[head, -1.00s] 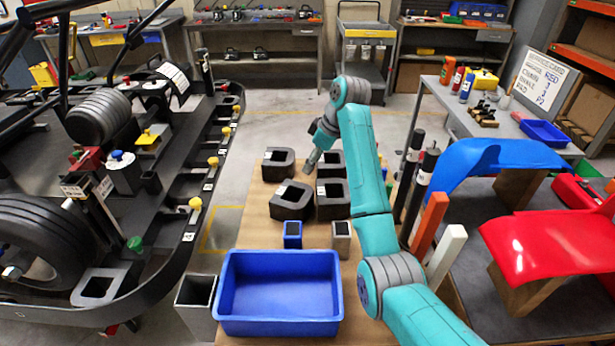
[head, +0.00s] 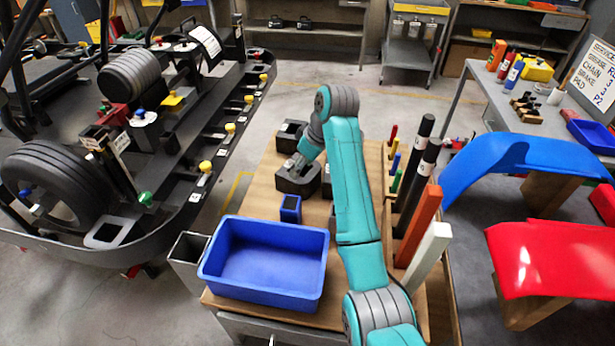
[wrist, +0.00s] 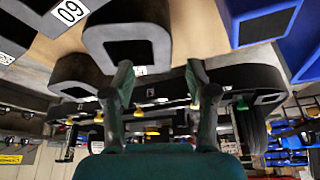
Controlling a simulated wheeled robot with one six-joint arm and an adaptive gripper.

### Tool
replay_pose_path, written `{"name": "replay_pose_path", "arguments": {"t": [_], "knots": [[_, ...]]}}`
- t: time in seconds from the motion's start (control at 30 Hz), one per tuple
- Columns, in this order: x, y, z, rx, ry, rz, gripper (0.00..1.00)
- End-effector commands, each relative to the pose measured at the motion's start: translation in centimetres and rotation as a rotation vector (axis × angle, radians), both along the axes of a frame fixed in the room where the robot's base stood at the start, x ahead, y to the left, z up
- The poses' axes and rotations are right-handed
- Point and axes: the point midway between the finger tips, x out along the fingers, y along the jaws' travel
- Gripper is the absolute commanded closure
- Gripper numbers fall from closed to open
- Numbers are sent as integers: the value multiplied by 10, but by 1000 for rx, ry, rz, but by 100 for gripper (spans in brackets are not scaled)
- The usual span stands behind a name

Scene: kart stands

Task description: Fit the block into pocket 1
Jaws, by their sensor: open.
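My gripper (head: 296,166) is low over the near-left dark block on the bench, open, with its fingers pointing down toward it. In the wrist view its two fingers (wrist: 160,85) stand apart with nothing between them. The dark block (head: 297,181) has rounded edges and a square recess; a dark block (wrist: 130,40) shows just beyond the fingers in the wrist view. Another dark block (head: 290,132) lies behind it, and more are partly hidden by my arm. A small blue block (head: 290,208) with a dark top stands in front. I cannot tell which recess is pocket 1.
A blue bin (head: 263,262) fills the bench's front, with a grey open box (head: 188,250) at its left. Black, orange and white posts (head: 420,225) stand right of my arm. A kart frame (head: 120,150) is left, and blue and red panels (head: 515,165) are right.

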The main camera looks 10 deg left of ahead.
Motion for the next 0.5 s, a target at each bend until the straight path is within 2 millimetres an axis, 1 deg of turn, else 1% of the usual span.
{"name": "replay_pose_path", "arguments": {"t": [0.03, 0.1, 0.37, 0.5], "knots": [[1, 3, -8, -1, 3, 1, 43], [2, 6, -16, 0, 2, 0, 43], [5, 13, -31, -1, 3, 1, 43], [8, 24, -47, -2, 3, 1, 43]]}}
